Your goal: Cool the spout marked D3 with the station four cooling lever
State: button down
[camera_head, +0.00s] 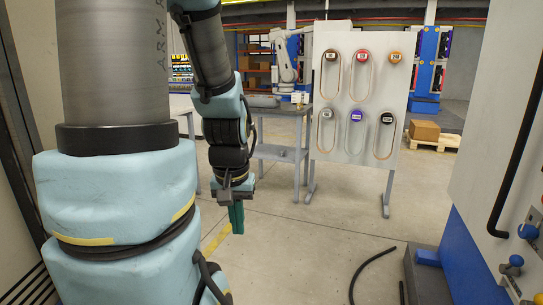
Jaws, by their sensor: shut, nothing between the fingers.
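My gripper (236,222), with green fingers, hangs pointing down left of centre, shut and empty. It is over open floor and apart from everything else. At the right edge a white machine panel (490,180) carries a blue knob (528,231) and a lower blue-knobbed lever (514,263). I cannot tell which station these belong to. No D3 mark is readable and I cannot identify the spout. Part of the panel runs out of the picture on the right.
A white board (345,130) on legs holds several round coloured tags with loops. A grey workbench (283,112) stands behind my gripper. A black hose (365,268) lies on the floor beside a dark box (428,280). The middle floor is otherwise clear.

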aim_at(516, 262)
jog(key=z, duration=3.2)
